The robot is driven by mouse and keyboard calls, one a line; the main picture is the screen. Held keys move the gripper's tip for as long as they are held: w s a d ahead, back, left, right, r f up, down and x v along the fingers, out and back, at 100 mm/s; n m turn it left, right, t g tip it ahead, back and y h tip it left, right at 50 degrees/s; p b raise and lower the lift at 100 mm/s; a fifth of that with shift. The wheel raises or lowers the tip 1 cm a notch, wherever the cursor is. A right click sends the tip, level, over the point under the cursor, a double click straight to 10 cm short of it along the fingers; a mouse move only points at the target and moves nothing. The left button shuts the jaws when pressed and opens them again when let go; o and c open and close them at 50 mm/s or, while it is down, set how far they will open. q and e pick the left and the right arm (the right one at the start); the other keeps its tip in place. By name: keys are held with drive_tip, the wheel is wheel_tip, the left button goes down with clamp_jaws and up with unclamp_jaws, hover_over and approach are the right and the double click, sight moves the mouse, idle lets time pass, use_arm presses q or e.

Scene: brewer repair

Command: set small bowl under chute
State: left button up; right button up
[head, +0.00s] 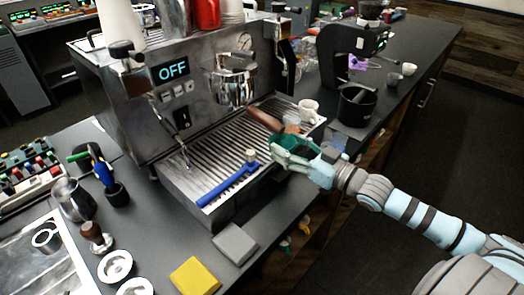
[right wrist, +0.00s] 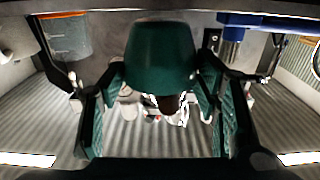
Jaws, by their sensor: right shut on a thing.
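My right gripper (head: 290,145) is over the front right of the espresso machine's drip tray. It is shut on a dark green rounded thing (right wrist: 160,58). I cannot tell whether this is the small bowl. A brown handle-like shape (head: 264,120) points up and left from the gripper, and its join is hidden. Two small greyish bowls or cups, one nearer (head: 393,80) and one farther (head: 409,69), stand at the back right. A black grinder-like machine (head: 340,52) stands behind the tray, with a black cup (head: 356,106) before it. I cannot make out a chute. My left gripper is out of view.
The espresso machine (head: 190,95) reads OFF. A blue-handled tool (head: 228,184) lies on its slatted tray. A white cup (head: 308,111) and an orange-marked clear cup (right wrist: 66,38) are close to the gripper. Yellow (head: 195,276) and grey (head: 235,243) blocks lie at the counter's front.

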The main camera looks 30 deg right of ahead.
sight(274, 138)
drive_tip(key=b+x, duration=0.4)
drive_tip(key=b, duration=0.1)
drive_tip(key=shift+w+d+f, duration=0.15)
drive_tip(key=shift+w+f, duration=0.05)
drive_tip(key=shift+w, duration=0.05)
drive_tip(key=x, duration=0.2)
drive_tip(key=b+x, duration=0.1)
drive_tip(key=x, duration=0.1)
drive_tip(key=shift+w+a+r, duration=0.2)
drive_tip(key=shift+w+a, duration=0.1)
drive_tip(key=shift+a, duration=0.05)
drive_tip(key=shift+f, duration=0.4)
drive_tip(key=shift+s+r, duration=0.1)
drive_tip(key=shift+d+b, duration=0.1)
drive_tip(key=shift+b, duration=0.3)
drive_tip(key=o, duration=1.5)
drive_tip(key=shift+c, duration=0.2)
